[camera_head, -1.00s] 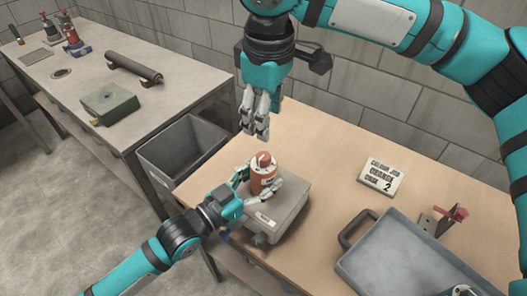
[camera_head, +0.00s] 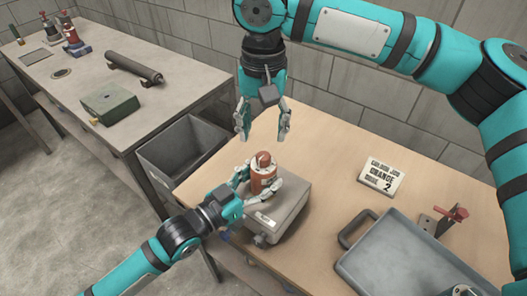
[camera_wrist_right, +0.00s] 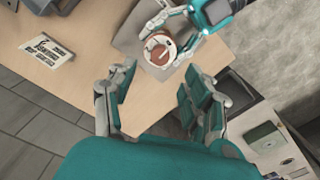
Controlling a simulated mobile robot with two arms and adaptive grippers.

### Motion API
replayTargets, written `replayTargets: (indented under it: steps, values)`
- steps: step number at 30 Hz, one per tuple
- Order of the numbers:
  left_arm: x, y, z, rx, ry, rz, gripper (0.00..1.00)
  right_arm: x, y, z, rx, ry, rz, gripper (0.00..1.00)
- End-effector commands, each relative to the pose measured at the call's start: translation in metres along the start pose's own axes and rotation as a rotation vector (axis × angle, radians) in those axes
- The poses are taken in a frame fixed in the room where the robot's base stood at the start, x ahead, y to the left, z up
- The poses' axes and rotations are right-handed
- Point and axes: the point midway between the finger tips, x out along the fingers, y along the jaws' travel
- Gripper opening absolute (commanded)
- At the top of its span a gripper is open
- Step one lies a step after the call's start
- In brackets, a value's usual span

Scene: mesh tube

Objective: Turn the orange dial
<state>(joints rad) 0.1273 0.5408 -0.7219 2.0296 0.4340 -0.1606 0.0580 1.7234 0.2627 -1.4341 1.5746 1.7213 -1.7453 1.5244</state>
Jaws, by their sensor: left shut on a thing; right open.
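The orange dial (camera_head: 264,160) is the knob on top of an orange-brown cylinder with a pale band (camera_head: 263,181), upright on a grey box (camera_head: 288,212). In the right wrist view the dial (camera_wrist_right: 160,48) shows from above as a round orange face in a pale ring. My left gripper (camera_head: 259,187) is shut around the cylinder's body from the left and front. My right gripper (camera_head: 264,128) is open and empty, pointing down above the dial and apart from it. Its spread fingers show in the right wrist view (camera_wrist_right: 155,105).
A grey tray (camera_head: 385,262) and a red-handled fixture (camera_head: 446,217) are at the right. A grey bin (camera_head: 182,147) stands left of the table. A second bench (camera_head: 170,75) holds a green box (camera_head: 110,103).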

Motion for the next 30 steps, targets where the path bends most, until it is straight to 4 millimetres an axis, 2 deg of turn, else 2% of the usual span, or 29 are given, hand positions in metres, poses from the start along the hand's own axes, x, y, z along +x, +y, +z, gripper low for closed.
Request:
replayTargets:
  steps: [3, 10, 15, 23, 24, 30]
  values:
    - [0.000, 0.000, 0.000, 0.000, 0.001, 0.000, 0.16, 0.026, 0.001, 0.001, -0.001, -0.002, 0.003, 0.51]
    - [0.000, 0.000, 0.000, 0.000, 0.001, 0.000, 0.16, 0.061, 0.000, 0.000, -0.001, -0.001, 0.001, 0.51]
    - [0.000, 0.000, 0.000, 0.000, 0.000, 0.000, 0.16, 0.072, 0.000, 0.000, -0.001, 0.001, -0.001, 0.51]
    - [0.000, 0.000, 0.000, 0.000, 0.000, 0.000, 0.16, 0.074, 0.000, 0.000, -0.001, 0.000, 0.000, 0.51]
    - [0.000, 0.000, 0.000, 0.000, 0.000, 0.000, 0.16, 0.074, 0.000, 0.000, -0.002, 0.000, 0.000, 0.50]
    - [0.000, 0.000, 0.000, 0.000, 0.000, 0.000, 0.16, 0.073, 0.000, 0.000, -0.002, 0.000, 0.000, 0.24]
